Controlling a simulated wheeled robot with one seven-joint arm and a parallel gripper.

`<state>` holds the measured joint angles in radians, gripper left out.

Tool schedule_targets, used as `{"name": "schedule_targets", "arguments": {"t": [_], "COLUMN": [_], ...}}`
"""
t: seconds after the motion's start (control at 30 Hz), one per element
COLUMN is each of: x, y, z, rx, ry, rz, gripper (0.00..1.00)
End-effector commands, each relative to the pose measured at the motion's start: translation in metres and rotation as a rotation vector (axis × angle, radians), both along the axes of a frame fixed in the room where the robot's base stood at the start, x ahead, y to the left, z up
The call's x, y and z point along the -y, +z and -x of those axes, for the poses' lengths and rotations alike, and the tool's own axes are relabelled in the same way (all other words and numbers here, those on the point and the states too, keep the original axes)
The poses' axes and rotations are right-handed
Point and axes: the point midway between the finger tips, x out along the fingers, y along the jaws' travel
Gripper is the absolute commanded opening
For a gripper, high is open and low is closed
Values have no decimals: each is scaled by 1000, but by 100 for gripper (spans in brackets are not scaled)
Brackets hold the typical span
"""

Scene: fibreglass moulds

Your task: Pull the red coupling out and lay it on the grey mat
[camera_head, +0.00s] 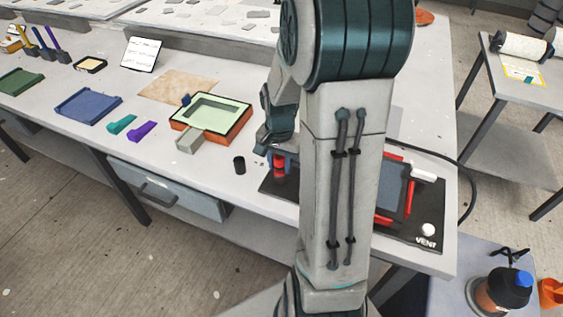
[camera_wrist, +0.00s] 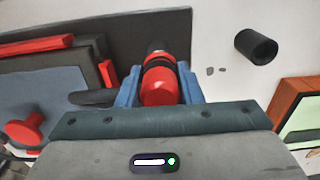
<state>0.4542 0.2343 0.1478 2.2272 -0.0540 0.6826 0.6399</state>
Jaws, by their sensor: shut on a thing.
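The red coupling (camera_wrist: 160,84) with dark bands is between the blue fingers of my gripper (camera_wrist: 159,72) in the wrist view. My gripper is shut on it, with one finger on each side. In the head view the red coupling (camera_head: 279,168) shows at the left end of the black board (camera_head: 272,188), below my gripper (camera_head: 281,157). A dark part shows at its far end; I cannot tell whether the coupling is still seated in it.
A black cup (camera_head: 239,165) stands left of the board, near an orange-rimmed mould (camera_head: 238,128) and a grey block (camera_head: 188,140). Red clamps surround a slate panel (camera_head: 393,187) on the board. Blue (camera_head: 88,106) and green (camera_head: 18,82) trays lie farther left.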

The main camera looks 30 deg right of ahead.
Motion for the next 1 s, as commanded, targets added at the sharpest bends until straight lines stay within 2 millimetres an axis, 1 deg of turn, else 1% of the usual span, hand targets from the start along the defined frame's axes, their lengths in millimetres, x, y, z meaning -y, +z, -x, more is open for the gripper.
{"name": "schedule_targets", "arguments": {"t": [0.1,1.0], "x": [0,0], "y": [7,43], "z": [0,0], "rx": [1,1], "ry": [0,1], "rz": [1,1], "gripper": [0,0]}}
